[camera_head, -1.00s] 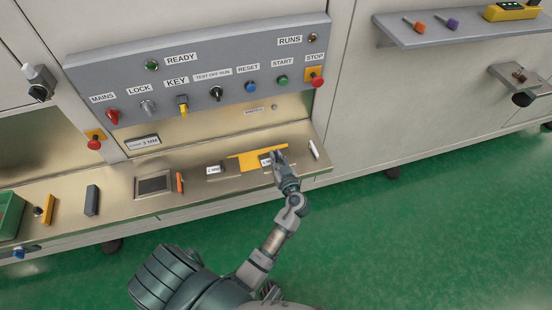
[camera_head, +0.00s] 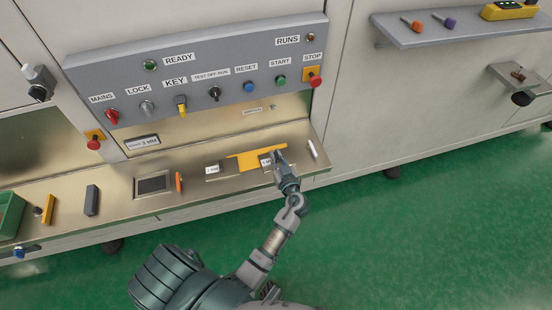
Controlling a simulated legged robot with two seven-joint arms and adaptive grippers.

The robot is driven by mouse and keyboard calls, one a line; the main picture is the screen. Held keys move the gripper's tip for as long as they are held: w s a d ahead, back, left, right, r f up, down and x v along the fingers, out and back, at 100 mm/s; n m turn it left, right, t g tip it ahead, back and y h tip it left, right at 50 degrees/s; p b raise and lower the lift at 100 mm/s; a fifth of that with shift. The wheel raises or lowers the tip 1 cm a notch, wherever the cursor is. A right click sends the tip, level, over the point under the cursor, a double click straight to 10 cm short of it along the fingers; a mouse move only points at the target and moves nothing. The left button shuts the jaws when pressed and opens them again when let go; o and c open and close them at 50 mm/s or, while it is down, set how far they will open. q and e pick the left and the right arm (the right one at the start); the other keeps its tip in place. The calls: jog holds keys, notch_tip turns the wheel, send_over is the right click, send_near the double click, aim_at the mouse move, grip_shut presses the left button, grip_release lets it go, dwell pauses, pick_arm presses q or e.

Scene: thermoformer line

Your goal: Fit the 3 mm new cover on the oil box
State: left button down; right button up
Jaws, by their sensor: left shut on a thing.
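My left gripper (camera_head: 279,160) is at the right end of a yellow plate (camera_head: 248,162) on the metal ledge and is shut on it. The plate has a long upper edge and looks like a cover. A small label (camera_head: 266,161), too small to read surely, shows in front of it, partly hidden by the gripper. A 2 MM label (camera_head: 212,169) is to the left on the ledge. A framed box with a dark opening (camera_head: 152,184) is farther left; I cannot tell if it is the oil box. My right gripper is not in view.
A control panel (camera_head: 205,75) with knobs and buttons stands behind the ledge (camera_head: 120,192). An orange piece (camera_head: 179,182), a dark block (camera_head: 92,200), a yellow block (camera_head: 48,209) and a green bin (camera_head: 10,214) are to the left. A white stick (camera_head: 313,149) is right of my gripper.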

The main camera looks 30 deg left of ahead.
aim_at(276, 155)
pick_arm(q)
jog(key=shift+r, duration=0.1)
jog(key=shift+r, duration=0.35)
jog(key=shift+a+r+p, duration=0.15)
jog(key=shift+r+p, duration=1.4)
jog(key=shift+r, duration=0.75)
